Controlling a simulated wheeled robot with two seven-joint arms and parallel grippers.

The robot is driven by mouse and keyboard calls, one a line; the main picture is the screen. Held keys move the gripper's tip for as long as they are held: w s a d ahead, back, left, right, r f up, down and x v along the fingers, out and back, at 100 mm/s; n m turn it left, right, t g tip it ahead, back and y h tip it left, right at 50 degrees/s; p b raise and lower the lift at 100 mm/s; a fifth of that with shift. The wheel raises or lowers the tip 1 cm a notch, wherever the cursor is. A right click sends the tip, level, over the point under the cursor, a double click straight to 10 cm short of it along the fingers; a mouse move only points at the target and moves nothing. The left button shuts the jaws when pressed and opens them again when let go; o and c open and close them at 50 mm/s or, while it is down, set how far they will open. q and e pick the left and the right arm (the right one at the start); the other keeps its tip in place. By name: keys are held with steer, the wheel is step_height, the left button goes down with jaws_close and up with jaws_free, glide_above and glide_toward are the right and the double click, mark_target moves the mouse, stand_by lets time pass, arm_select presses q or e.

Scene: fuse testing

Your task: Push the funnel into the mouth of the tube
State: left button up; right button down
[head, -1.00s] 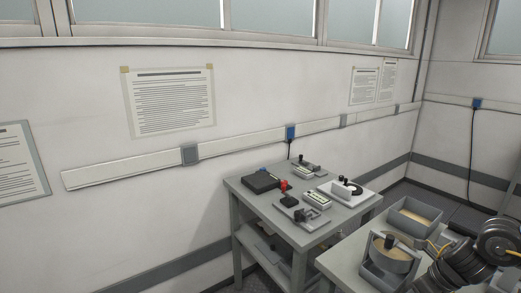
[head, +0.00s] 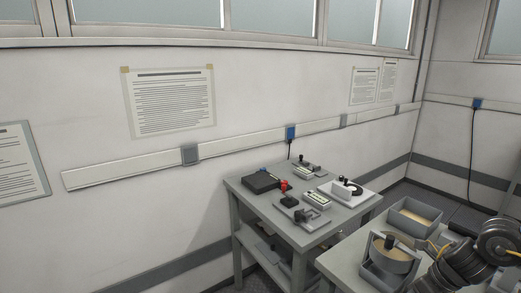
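I cannot make out a funnel or a tube in the head view. A dark, jointed part of my arm (head: 470,262) comes in at the lower right edge, over the near table. No gripper fingertips show, so neither gripper can be seen.
A grey table (head: 346,225) by the wall holds a black box (head: 261,182), a white device (head: 347,191) and small instruments. A nearer table (head: 345,266) at the lower right bears a grey open bin (head: 433,224) and a round tan-topped container (head: 388,262) in a grey holder.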

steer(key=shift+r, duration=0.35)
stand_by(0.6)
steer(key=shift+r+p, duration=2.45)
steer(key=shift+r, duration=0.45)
